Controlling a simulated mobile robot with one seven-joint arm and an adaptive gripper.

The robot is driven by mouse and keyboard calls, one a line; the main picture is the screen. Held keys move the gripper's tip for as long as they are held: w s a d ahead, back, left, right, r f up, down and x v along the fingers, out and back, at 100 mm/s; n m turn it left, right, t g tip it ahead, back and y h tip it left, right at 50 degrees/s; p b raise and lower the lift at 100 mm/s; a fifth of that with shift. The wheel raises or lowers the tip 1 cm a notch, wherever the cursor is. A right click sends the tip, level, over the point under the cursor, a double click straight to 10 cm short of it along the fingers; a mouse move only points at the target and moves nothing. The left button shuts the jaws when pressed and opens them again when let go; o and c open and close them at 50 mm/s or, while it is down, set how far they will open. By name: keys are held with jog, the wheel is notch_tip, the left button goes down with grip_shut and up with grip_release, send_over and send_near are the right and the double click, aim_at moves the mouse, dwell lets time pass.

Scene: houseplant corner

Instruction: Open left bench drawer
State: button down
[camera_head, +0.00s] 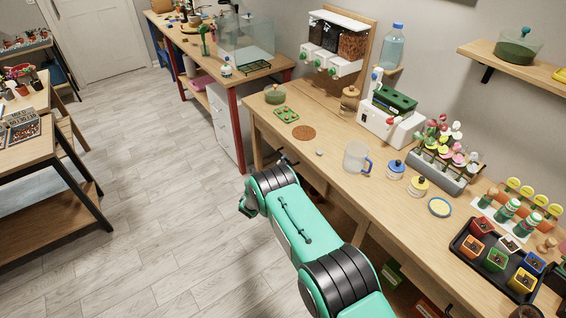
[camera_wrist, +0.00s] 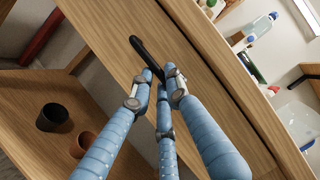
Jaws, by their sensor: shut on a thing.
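In the wrist view, the black bar handle (camera_wrist: 139,46) sits on the wooden drawer front (camera_wrist: 110,20) of the bench. I cannot tell whether the drawer stands a little out from the bench. In the head view my arm reaches the front edge of the long bench (camera_head: 330,165) near its left end.
A dark pot (camera_wrist: 52,118) and a terracotta pot (camera_wrist: 82,144) stand on a lower wooden shelf (camera_wrist: 30,90). The floor (camera_head: 150,210) left of my arm is clear.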

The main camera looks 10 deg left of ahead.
jog(key=s+a+b, duration=0.3)
jog(key=s+a, duration=1.7)
jog(key=shift+s+a+b, duration=0.15)
jog(key=shift+s+b, duration=0.05)
jog(key=shift+b, duration=0.15)
jog(key=c, duration=1.7)
grip_release()
jog(key=shift+o, duration=0.2)
jog(key=shift+a, duration=0.1)
jog(key=v, duration=1.2)
jog(key=shift+w, duration=0.1)
